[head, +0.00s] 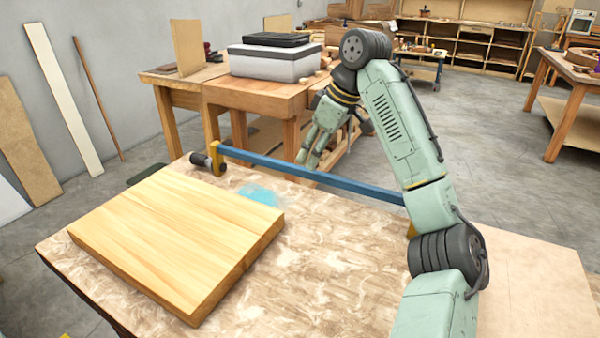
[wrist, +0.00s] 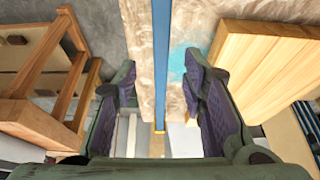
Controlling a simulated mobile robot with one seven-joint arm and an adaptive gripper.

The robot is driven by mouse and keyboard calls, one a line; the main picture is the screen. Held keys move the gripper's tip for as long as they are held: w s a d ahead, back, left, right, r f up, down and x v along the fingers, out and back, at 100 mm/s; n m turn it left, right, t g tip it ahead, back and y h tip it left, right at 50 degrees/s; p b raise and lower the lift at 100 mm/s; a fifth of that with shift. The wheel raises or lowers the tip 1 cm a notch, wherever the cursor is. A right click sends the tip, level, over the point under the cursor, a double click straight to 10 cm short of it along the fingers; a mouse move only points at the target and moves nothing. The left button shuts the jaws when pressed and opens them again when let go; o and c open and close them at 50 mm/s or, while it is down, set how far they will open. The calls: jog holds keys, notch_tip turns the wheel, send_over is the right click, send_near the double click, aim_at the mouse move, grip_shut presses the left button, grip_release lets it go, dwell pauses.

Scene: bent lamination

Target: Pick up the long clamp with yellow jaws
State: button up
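The long clamp (head: 350,185) has a blue bar and yellow jaws and lies along the far edge of the worktable. Its left jaw (head: 216,158) has a dark handle beside it; the right jaw is mostly hidden behind my arm. In the wrist view the blue bar (wrist: 161,40) runs down the middle, with a yellow end (wrist: 159,130) low in the picture. My gripper (head: 308,160) is open and points down near the bar. In the wrist view its fingers (wrist: 160,75) stand apart on either side of the bar, with gaps and no visible contact.
A thick wooden panel (head: 180,235) lies on the worktable (head: 320,270), also in the wrist view (wrist: 250,65). A blue patch marks the tabletop beside it. A wooden bench (head: 260,95) with a grey box stands behind. Boards lean on the left wall.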

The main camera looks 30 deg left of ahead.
aim_at(302, 167)
jog(key=x, duration=0.3)
jog(key=shift+r, duration=0.1)
jog(key=shift+a+p+x, duration=0.15)
jog(key=shift+p+x, duration=0.15)
jog(key=shift+x, duration=1)
jog(key=shift+a+p+x, duration=0.2)
jog(key=shift+p+x, duration=0.1)
jog(key=shift+x, duration=1.05)
jog(key=shift+r, duration=0.2)
grip_shut()
